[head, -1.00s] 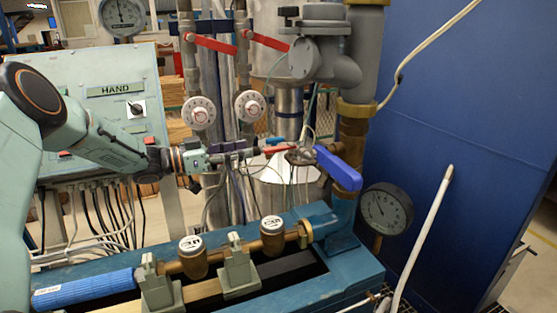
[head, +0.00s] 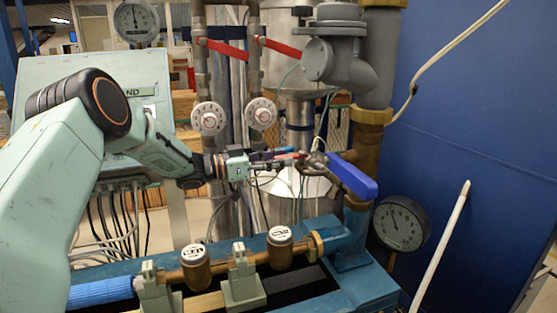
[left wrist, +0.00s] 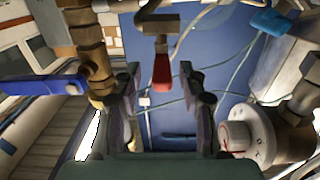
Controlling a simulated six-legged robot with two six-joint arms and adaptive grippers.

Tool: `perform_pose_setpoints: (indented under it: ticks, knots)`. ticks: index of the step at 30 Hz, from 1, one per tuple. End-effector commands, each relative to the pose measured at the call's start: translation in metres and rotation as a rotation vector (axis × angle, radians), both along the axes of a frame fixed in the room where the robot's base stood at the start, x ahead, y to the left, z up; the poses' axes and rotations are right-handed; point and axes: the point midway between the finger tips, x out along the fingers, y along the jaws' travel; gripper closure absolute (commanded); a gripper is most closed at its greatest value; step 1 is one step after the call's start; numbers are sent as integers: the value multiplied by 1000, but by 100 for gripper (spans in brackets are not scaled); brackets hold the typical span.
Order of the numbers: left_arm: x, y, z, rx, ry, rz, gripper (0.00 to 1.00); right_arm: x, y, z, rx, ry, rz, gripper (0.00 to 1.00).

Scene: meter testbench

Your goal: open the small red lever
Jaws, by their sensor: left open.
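The small red lever (head: 291,155) is on the pipework behind the blue-handled valve, partly hidden by my left gripper in the head view. In the left wrist view the red lever (left wrist: 161,70) hangs down from a metal fitting, in the gap between the finger ends. My left gripper (head: 277,158) comes in from the left and its fingers point at the lever. In the left wrist view the left gripper (left wrist: 160,82) is open, with one finger on each side of the lever's line and visible space between. I cannot tell how deep the lever sits between them. My right gripper is not in view.
A large blue lever (head: 350,177) is just right of the small one. Two larger red levers (head: 222,48) (head: 279,46) and two white dials (head: 208,118) (head: 261,113) are above the gripper. A gauge (head: 401,223) is at the lower right. Brass pipework runs below.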

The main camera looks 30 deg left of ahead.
Motion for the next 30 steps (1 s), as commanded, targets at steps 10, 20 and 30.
perform_pose_setpoints:
  ticks: [10, 20, 30]
  knots:
    - [4, 0, 0, 0, 0, 1, 64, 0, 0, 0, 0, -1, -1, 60]
    - [4, -1, 0, 1, -1, 0, 92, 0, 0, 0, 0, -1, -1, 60]
    - [4, -1, 0, 1, -1, 0, 100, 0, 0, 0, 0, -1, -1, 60]
